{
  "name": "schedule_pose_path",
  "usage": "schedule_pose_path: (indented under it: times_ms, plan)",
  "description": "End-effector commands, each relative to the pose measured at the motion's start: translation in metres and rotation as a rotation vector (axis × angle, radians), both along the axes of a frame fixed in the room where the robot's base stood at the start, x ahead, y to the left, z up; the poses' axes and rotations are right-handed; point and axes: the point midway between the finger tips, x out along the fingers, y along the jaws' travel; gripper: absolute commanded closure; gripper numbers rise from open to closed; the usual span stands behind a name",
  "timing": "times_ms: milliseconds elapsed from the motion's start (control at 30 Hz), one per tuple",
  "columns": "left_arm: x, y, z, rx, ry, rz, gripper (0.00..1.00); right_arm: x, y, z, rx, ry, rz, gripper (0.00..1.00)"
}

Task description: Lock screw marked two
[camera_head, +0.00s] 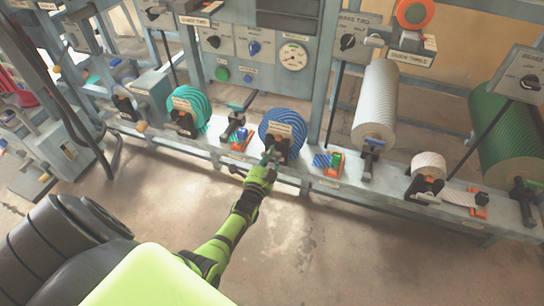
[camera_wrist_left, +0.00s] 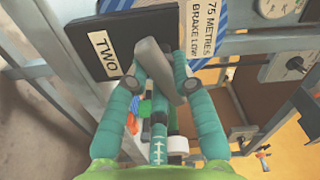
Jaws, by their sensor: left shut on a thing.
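The label reading TWO (camera_wrist_left: 105,54) is on a dark block in the left wrist view. A grey bar-shaped screw handle (camera_wrist_left: 156,66) stands in front of that block, tilted in the picture. My left gripper (camera_wrist_left: 157,88) has its teal fingers closed on either side of this handle. In the head view my left gripper (camera_head: 268,163) reaches the front of the blue striped roll (camera_head: 283,125), and the handle is mostly hidden behind the fingers. The roll also shows in the left wrist view (camera_wrist_left: 207,14) with a tag reading 75 METRES BRAKE LOW. My right gripper is not in view.
A teal roll (camera_head: 189,112) is to the left, a tall white roll (camera_head: 376,105) to the right. A small blue and green item (camera_head: 330,160) lies on the rail beside the blue roll. Open floor (camera_head: 310,225) lies in front.

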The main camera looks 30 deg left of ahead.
Motion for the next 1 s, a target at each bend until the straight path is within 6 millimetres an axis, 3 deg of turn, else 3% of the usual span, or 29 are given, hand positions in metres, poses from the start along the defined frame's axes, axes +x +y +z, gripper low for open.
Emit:
schedule_pose_path:
  times_ms: [500, 1000]
  plan:
    - [0.0, 0.002, -0.001, 0.314, 0.076, 0.001, 1.0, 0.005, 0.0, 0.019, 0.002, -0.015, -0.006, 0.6]
    - [0.0, 0.002, 0.0, 0.367, 0.089, 0.001, 1.0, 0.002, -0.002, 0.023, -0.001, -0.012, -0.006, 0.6]
